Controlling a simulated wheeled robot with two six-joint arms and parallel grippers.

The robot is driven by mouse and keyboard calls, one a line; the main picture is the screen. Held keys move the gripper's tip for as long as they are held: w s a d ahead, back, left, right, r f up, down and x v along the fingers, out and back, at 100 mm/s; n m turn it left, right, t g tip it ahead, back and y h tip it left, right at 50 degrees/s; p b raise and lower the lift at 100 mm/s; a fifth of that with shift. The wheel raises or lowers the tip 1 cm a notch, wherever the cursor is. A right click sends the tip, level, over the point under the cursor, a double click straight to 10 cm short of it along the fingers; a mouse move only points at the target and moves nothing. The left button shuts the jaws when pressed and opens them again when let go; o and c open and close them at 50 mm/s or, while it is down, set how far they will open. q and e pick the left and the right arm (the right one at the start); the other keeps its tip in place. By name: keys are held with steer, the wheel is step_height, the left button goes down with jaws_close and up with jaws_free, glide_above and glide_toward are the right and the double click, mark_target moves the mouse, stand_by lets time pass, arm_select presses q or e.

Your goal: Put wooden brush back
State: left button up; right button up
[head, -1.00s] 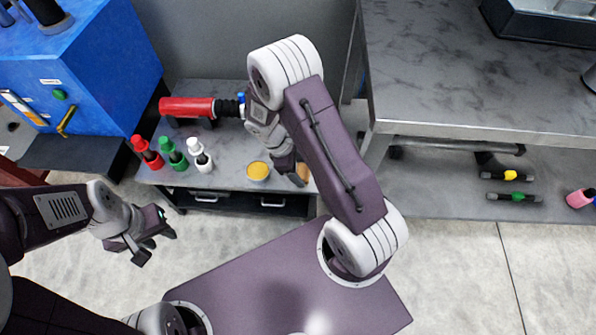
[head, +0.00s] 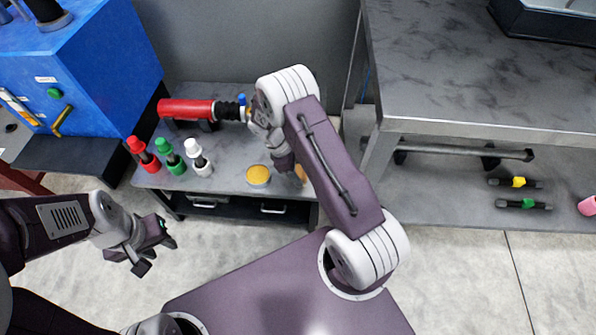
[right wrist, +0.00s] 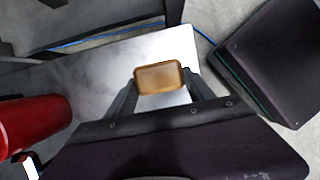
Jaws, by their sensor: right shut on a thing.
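The wooden brush (right wrist: 160,77) shows in the right wrist view as a tan block with rounded corners, seen end-on between the two fingers. My right gripper (right wrist: 158,88) is shut on it. In the head view a bit of the brush (head: 300,173) shows beside my right gripper (head: 284,163), over the right end of the small grey table (head: 228,180). The arm hides most of the gripper there, and I cannot tell whether the brush touches the table. My left gripper (head: 155,250) is open and empty above the floor at the left.
On the small table are red, green and white bottles (head: 198,156), a round tin of yellow stuff (head: 258,175) and a red cylinder (head: 187,109) on a stand. A blue machine (head: 95,75) stands left. A larger metal table (head: 470,75) stands right, with markers (head: 522,204) on its lower shelf.

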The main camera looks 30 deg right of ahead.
steer(key=o, duration=1.6)
steer(key=shift+f, duration=0.1)
steer(key=shift+r, duration=0.35)
steer(key=p+v, duration=0.5)
steer(key=v, duration=0.7)
steer(key=s+a+r+m+t+y, duration=0.1)
steer(key=s+r+m+y, duration=0.1)
steer(key=s+r+m, duration=0.2)
steer(key=s+a+r+m+t+y, duration=0.1)
steer(key=s+r+m+t+y, duration=0.1)
steer(key=s+r+m, duration=0.3)
steer(key=s+m, duration=0.3)
steer(key=s, duration=0.3)
steer(key=shift+s+a+r, duration=0.3)
steer(key=shift+r, duration=0.05)
